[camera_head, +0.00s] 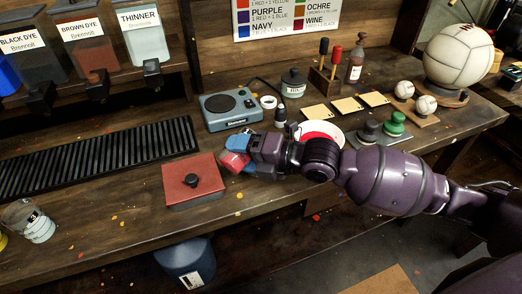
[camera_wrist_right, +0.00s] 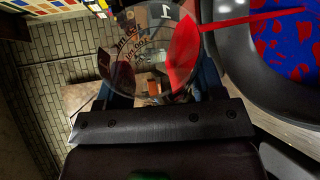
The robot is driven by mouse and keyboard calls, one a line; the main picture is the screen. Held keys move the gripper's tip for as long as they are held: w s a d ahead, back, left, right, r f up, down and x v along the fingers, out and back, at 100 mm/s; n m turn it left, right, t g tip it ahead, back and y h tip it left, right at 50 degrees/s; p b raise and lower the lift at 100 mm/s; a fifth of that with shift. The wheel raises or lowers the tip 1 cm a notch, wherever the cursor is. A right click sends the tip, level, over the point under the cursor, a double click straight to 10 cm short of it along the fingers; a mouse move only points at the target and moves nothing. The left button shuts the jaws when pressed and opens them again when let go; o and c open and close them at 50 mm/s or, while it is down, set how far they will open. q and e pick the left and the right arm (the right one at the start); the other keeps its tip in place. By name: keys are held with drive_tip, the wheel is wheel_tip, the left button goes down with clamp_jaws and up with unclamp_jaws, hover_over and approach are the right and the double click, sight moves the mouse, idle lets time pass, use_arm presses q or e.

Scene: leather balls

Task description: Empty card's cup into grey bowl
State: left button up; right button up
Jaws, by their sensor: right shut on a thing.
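My right gripper (camera_head: 238,152) is shut on a clear cup (camera_head: 234,162) with red in it. In the right wrist view the cup (camera_wrist_right: 135,60) sits between the blue-sided fingers, with dark lettering and red liquid at its right side. A thin red streak runs from the cup's side rightward across a curved dark grey rim. I take this rim for the grey bowl (camera_wrist_right: 228,75); blue with red patches shows inside it. In the head view I cannot make out the bowl for certain around my gripper. My left gripper is not in view.
A red block with a black knob (camera_head: 192,182) lies left of my gripper. Another clear cup (camera_head: 33,222) stands far left. A black grate (camera_head: 95,155) lies left.

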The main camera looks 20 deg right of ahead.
drive_tip(key=shift+w+d+r+m+y+b, duration=0.25)
drive_tip(key=shift+d+m+y+b, duration=0.05)
drive_tip(key=shift+d+m+b, duration=0.1)
idle(0.7)
drive_tip(key=shift+w+d+r+m+y+b, duration=0.2)
drive_tip(key=shift+r+m+y+b, duration=0.25)
drive_tip(key=shift+m, duration=0.45)
idle(1.5)
